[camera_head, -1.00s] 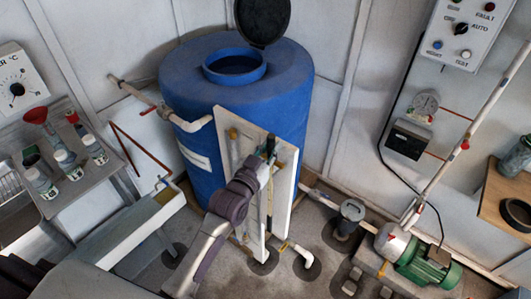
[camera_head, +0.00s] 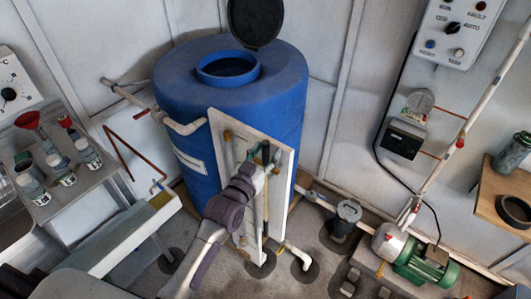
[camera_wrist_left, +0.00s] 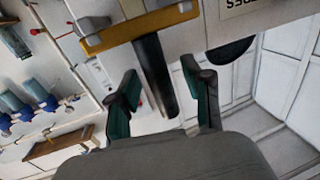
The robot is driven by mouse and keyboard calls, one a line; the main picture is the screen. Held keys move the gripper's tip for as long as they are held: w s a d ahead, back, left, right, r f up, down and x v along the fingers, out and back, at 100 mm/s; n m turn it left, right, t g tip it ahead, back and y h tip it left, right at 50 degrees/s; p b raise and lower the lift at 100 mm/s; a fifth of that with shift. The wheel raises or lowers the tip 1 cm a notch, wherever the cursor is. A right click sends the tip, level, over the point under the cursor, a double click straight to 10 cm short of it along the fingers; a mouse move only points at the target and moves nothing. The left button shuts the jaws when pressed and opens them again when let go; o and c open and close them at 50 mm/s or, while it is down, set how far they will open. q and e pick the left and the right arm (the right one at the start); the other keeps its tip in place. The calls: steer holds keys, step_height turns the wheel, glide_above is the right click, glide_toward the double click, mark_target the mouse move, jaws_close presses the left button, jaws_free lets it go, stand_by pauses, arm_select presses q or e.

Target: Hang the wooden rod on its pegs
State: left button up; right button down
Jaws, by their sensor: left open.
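A white upright board (camera_head: 222,150) stands in front of the blue tank, with brass-coloured pegs such as the upper left one (camera_head: 228,136). A slim rod (camera_head: 266,205) with a dark upper end stands along the board; I take it for the wooden rod. My left gripper (camera_head: 263,158) is at its upper end, fingers apart. In the left wrist view the dark rod end (camera_wrist_left: 155,75) reaches toward the gap between the open fingers (camera_wrist_left: 167,88), beside a brass bracket (camera_wrist_left: 140,28). I cannot tell whether a finger touches it. My right gripper is not in view.
The blue tank (camera_head: 285,95) with its open lid is close behind the board. White pipes (camera_head: 295,252) run low at its foot. A shelf of bottles (camera_head: 55,205) is at left.

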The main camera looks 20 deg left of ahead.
arm_select(q)
steer(key=s+a, duration=0.2)
steer(key=s, duration=1)
steer(key=s+f+g+y+b, duration=0.1)
steer(key=s+f+g, duration=0.3)
steer(key=f, duration=1.4)
steer(key=s+f+g+b, duration=0.2)
steer(key=s+f+g, duration=0.2)
steer(key=f, duration=1.3)
steer(key=s+a+f+g+y+b, duration=0.1)
steer(key=s+f+g, duration=0.3)
steer(key=s+f, duration=0.7)
steer(key=s+a+f+g+b, duration=0.1)
steer(key=s+a+f+g, duration=0.2)
steer(key=s+f, duration=0.9)
steer(key=s+g, duration=0.1)
steer(key=s, duration=0.7)
steer(key=shift+a+f+m+g+y, duration=0.15)
steer(key=shift+f+m+g+y, duration=0.15)
steer(key=shift+g+y, duration=0.1)
steer(key=shift+w+r, duration=0.1)
